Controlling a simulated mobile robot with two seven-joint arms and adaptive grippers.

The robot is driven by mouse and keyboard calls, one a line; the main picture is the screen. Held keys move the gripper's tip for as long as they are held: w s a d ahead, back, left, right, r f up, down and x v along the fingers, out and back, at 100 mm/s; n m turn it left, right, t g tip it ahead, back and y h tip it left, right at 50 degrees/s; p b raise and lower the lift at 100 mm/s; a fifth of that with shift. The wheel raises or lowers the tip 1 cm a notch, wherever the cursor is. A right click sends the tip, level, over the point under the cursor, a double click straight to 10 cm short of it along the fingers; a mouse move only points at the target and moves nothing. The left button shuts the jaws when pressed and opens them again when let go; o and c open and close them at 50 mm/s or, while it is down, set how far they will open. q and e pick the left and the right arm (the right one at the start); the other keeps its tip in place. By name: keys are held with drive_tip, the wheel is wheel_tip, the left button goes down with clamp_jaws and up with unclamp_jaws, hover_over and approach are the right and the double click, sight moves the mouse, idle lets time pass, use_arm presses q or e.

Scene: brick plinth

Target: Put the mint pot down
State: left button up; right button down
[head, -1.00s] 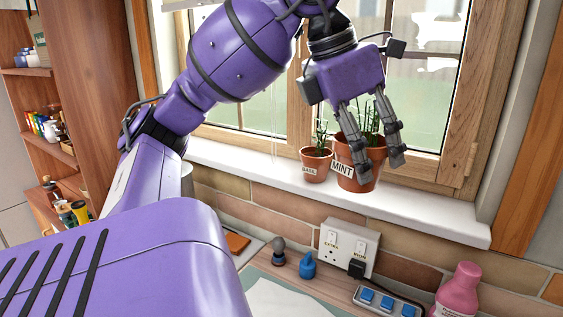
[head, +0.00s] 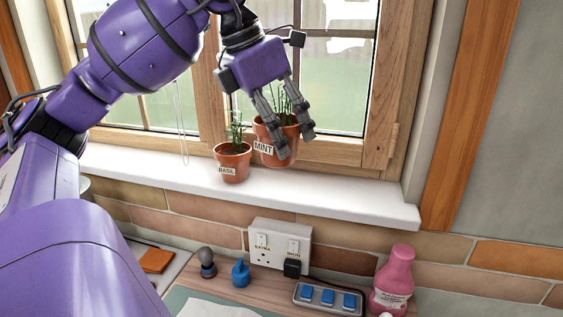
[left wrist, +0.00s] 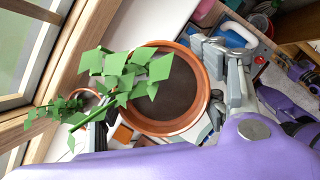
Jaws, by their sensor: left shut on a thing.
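The mint pot (head: 263,134) is terracotta with a white MINT label and green stems, upright at the window end of the white sill (head: 345,192). My left gripper (head: 296,143) is shut on it, its grey fingers at the pot's side and rim. The pot's base shows higher than the basil pot's base and looks raised; the exact gap to the sill cannot be told. In the left wrist view the mint pot (left wrist: 165,95) shows from above, soil and leaves clear, beside the fingers (left wrist: 225,75). My right gripper is not in view.
The smaller basil pot (head: 233,163) stands on the sill just left of the mint pot. The window frame (head: 340,150) is close behind. The sill to the right is clear. Below are a wall socket (head: 278,245), a switched power strip (head: 328,298) and a pink bottle (head: 393,280).

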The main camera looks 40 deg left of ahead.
use_arm(q)
drive_tip(key=w+a+f, duration=0.1)
drive_tip(key=w+f, duration=0.1)
drive_tip(key=w+a+f+b, duration=0.1)
drive_tip(key=w+a+f, duration=0.1)
drive_tip(key=w+f, duration=0.1)
drive_tip(key=w+a+f, duration=0.1)
drive_tip(key=w+f, duration=0.1)
drive_tip(key=shift+w+a+f+b, duration=0.25)
drive_tip(key=shift+w+a+b, duration=0.05)
drive_tip(key=shift+w, duration=0.1)
wheel_tip(320, 180, down, 3)
drive_tip(key=shift+w+a, duration=0.1)
drive_tip(key=shift+f, duration=0.15)
drive_tip(key=o, duration=1.5)
drive_tip(key=shift+f, duration=0.15)
